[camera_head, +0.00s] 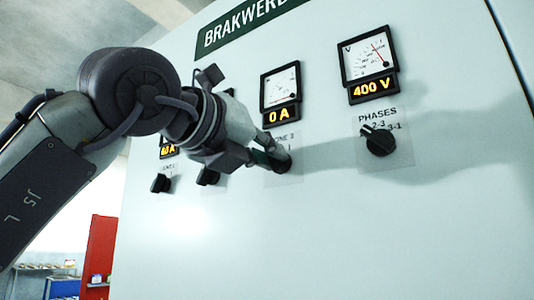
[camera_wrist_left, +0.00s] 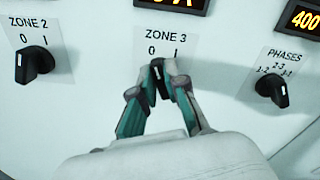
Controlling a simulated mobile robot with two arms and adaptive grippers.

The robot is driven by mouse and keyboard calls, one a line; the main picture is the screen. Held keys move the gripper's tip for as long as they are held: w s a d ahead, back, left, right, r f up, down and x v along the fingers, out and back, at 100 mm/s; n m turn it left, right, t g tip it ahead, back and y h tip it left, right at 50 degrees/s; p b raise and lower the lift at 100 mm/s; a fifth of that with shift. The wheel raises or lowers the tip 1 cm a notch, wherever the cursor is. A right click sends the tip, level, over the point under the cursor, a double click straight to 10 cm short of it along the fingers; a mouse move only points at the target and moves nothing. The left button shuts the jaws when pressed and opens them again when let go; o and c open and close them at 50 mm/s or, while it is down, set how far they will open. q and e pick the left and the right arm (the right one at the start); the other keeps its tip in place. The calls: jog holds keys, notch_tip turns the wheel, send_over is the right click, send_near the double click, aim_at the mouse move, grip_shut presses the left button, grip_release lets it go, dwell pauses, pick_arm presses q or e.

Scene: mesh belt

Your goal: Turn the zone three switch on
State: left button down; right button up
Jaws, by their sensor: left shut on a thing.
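The zone three switch (camera_wrist_left: 159,86) is a black rotary knob under the printed label "ZONE 3" with marks 0 and I. My left gripper (camera_wrist_left: 161,74) is shut on this knob, one finger on each side. In the head view the left gripper (camera_head: 272,160) reaches the switch (camera_head: 283,163) from the left, and its fingers partly hide the label. The knob is mostly covered by the fingers, so its exact pointing is hard to read. The meter above it (camera_head: 280,87) shows 0 A. My right gripper is not in view.
The zone two knob (camera_wrist_left: 34,64) is to the left and the phases knob (camera_wrist_left: 272,88) to the right, both close by. The pale cabinet panel (camera_head: 330,240) is bare below. A 400 V meter (camera_head: 368,54) sits at upper right.

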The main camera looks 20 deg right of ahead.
pick_arm(q)
jog(key=m, duration=1)
jog(key=shift+s+d+m, duration=0.1)
jog(key=shift+s+m, duration=0.1)
jog(key=shift+m, duration=0.1)
dwell(0.4)
jog(key=c, duration=1.2)
grip_release()
jog(key=v, duration=1.2)
